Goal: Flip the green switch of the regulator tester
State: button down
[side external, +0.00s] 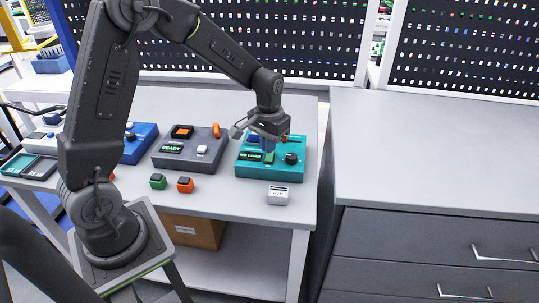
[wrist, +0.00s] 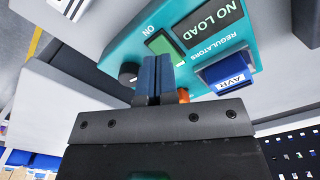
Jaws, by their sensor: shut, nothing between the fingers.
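The teal regulator tester (side external: 262,174) stands on the right part of the grey bench; it also fills the upper middle of the wrist view (wrist: 118,48). Its display (wrist: 211,20) reads "NO LOAD". The green switch (wrist: 163,43) sits beside the printed "ON", with a black knob (wrist: 128,72) nearby. My gripper (side external: 268,149) is over the tester, its blue fingers shut and empty. In the wrist view the fingertips (wrist: 157,58) are right by the green switch and hide part of it. I cannot tell whether they touch it.
A blue AVR module (wrist: 228,70) sits in the tester. A grey tester (side external: 180,160) reading "READY" stands to its left. A white module (side external: 278,194) and small green (side external: 158,181) and orange (side external: 185,185) blocks lie in front. A grey drawer cabinet (side external: 440,150) is at the right.

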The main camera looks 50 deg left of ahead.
aim_at(269, 159)
jog(key=shift+r, duration=2.2)
jog(key=s+d+r+m+t, duration=0.1)
jog(key=s+d+r+t, duration=0.1)
jog(key=s+r, duration=0.2)
jog(key=s+d+r+m+t, duration=0.1)
jog(key=s+d+r, duration=0.2)
jog(key=s, duration=0.7)
jog(key=s+d+r+m+t, duration=0.1)
jog(key=s+d+r+t, duration=0.1)
jog(key=s+r, duration=0.3)
jog(key=shift+s+d+r+t, duration=0.15)
jog(key=shift+s+d+t, duration=0.15)
jog(key=shift+s, duration=0.65)
